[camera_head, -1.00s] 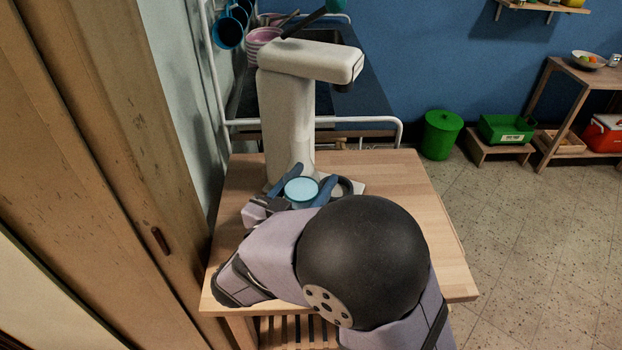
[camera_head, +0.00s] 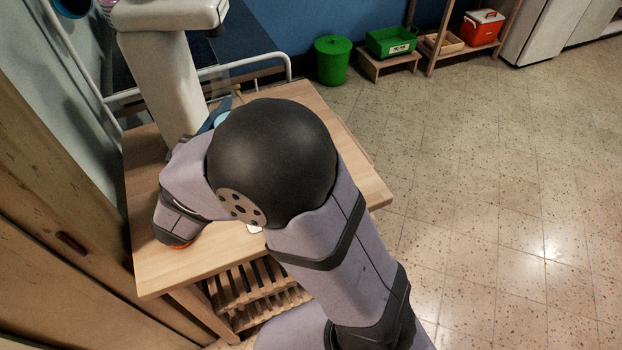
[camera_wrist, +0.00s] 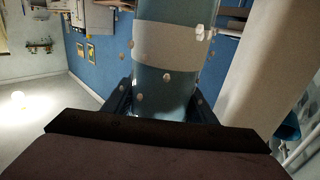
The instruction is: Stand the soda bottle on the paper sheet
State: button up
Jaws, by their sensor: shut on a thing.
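A teal-blue cylinder with a pale band and pale spots, seemingly the soda bottle (camera_wrist: 168,75), fills the middle of the wrist view between the dark fingers of my gripper (camera_wrist: 163,100). The gripper is shut on it. The ends of the bottle are out of that view. In the head view, my own arm hides most of the gripper (camera_head: 218,114); only a blue finger and a bit of teal show beside the pale machine. A small white patch (camera_head: 254,229) shows beside my arm on the table; I cannot tell whether it is the paper sheet.
A tall pale machine (camera_head: 165,75) stands at the back left of the wooden table (camera_head: 200,270), close to my gripper. A white rail (camera_head: 245,62) runs behind the table. The table's front left is bare. A green bin (camera_head: 332,60) stands on the floor beyond.

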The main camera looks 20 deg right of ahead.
jog(key=s+d+r+m+g+h+p, duration=0.1)
jog(key=s+d+r+m+g+h, duration=0.2)
jog(key=d, duration=0.5)
jog(key=s+d+r+m+g+h, duration=0.1)
jog(key=s+d+m+g+h, duration=0.3)
jog(key=d, duration=0.4)
notch_tip(320, 180, down, 10)
jog(key=s+g+y, duration=0.1)
jog(key=shift+s+r, duration=0.15)
jog(key=shift+r, duration=0.05)
jog(key=shift+a+f, duration=0.1)
jog(key=o, duration=1.3)
jog(key=shift+c, duration=0.2)
